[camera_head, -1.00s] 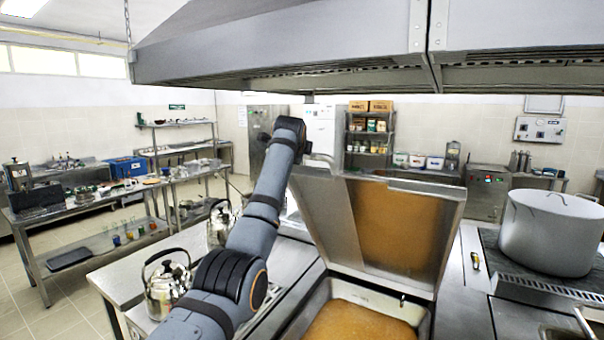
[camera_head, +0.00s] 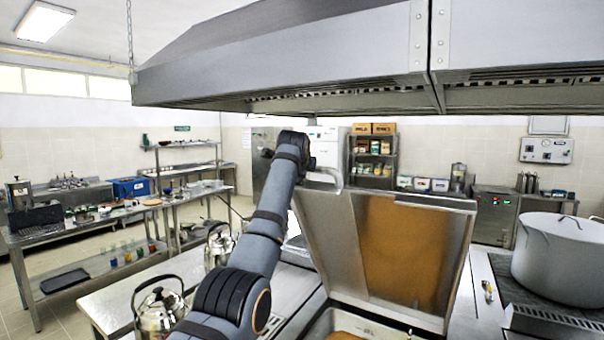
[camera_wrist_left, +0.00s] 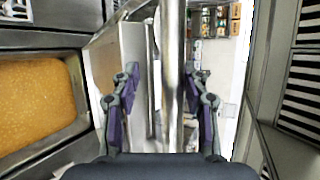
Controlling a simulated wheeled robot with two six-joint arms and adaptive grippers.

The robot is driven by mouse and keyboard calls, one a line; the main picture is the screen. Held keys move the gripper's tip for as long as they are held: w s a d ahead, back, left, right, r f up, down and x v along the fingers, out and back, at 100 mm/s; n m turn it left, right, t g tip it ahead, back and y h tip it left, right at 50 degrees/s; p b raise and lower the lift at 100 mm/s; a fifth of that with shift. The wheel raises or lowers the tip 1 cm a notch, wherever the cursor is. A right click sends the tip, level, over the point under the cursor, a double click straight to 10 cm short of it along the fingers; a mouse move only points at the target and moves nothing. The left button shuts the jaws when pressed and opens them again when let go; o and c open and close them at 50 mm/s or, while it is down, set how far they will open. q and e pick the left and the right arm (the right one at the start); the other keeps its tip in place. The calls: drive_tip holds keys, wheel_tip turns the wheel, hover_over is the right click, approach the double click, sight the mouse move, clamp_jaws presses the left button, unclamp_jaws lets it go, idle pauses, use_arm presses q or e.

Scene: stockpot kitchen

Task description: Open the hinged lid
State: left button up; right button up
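The hinged lid (camera_head: 340,240) stands raised and steeply tilted above the pan (camera_head: 345,326), its inner face toward the head camera. A tubular handle (camera_head: 334,176) shows at its upper left edge. My left arm reaches up beside the lid in the head view, and its fingers are hidden there. In the left wrist view, my left gripper (camera_wrist_left: 162,78) has its two fingers apart, one on each side of the handle bar (camera_wrist_left: 173,60). A gap shows beside the left finger; contact on the right is unclear. The orange-brown contents (camera_wrist_left: 35,100) show at left. My right gripper is out of view.
A range hood (camera_head: 300,75) hangs over the lid. A large stockpot (camera_head: 560,262) stands on the right. Kettles (camera_head: 160,312) stand on the counter at left, close to my arm. A small yellow-handled item (camera_head: 487,290) lies right of the lid.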

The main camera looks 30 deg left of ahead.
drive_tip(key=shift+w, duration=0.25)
use_arm(q)
drive_tip(key=v, duration=1.2)
drive_tip(key=shift+f, duration=0.15)
